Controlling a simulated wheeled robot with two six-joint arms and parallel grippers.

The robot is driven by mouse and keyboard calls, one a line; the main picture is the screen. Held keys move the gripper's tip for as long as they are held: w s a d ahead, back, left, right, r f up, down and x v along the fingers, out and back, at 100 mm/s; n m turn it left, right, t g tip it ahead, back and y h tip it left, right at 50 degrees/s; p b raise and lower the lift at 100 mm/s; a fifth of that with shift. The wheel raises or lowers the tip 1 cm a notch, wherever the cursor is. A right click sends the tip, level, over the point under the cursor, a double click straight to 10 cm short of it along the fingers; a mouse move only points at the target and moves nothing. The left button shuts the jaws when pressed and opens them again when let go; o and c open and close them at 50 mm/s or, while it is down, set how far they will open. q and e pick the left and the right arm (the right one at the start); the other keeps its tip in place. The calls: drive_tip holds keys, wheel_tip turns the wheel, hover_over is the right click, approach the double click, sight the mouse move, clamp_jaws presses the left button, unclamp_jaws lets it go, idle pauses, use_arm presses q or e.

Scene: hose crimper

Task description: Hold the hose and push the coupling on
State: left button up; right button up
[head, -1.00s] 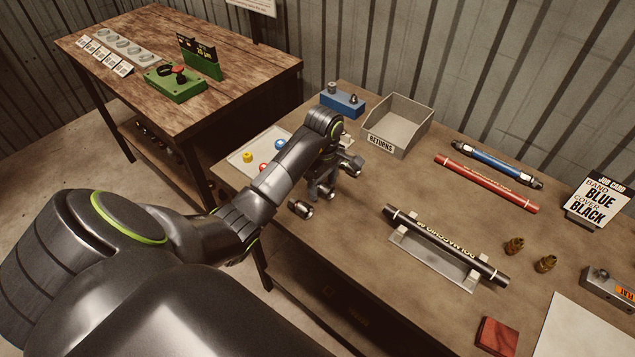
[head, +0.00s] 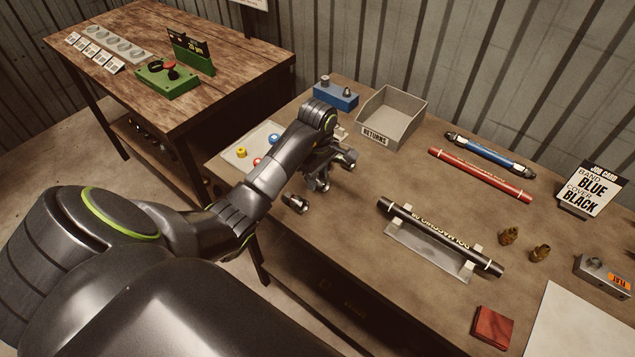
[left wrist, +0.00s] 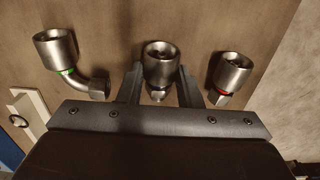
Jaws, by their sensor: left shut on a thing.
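My left gripper (head: 321,181) points down near the table's left end. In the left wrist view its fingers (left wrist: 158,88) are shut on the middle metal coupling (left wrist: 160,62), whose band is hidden. A straight coupling with a red band (left wrist: 231,74) stands to the right; it also shows in the head view (head: 294,203). An elbow coupling with a green band (left wrist: 58,52) stands to the left. The black hose (head: 425,228) with white lettering lies across a grey cradle (head: 425,256), apart from the gripper. My right gripper is not in view.
A grey RETURNS bin (head: 397,115) and a blue block (head: 336,96) stand behind the gripper. A red hose (head: 480,175), a blue hose (head: 488,157), brass fittings (head: 509,235) and a job card (head: 592,188) lie further right. Table between gripper and cradle is clear.

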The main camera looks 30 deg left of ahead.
sight(318, 177)
use_arm(q)
wheel_tip(318, 177, up, 7)
drive_tip(key=p, duration=0.3)
drive_tip(key=shift+f+p, duration=0.15)
drive_tip(key=shift+p, duration=0.15)
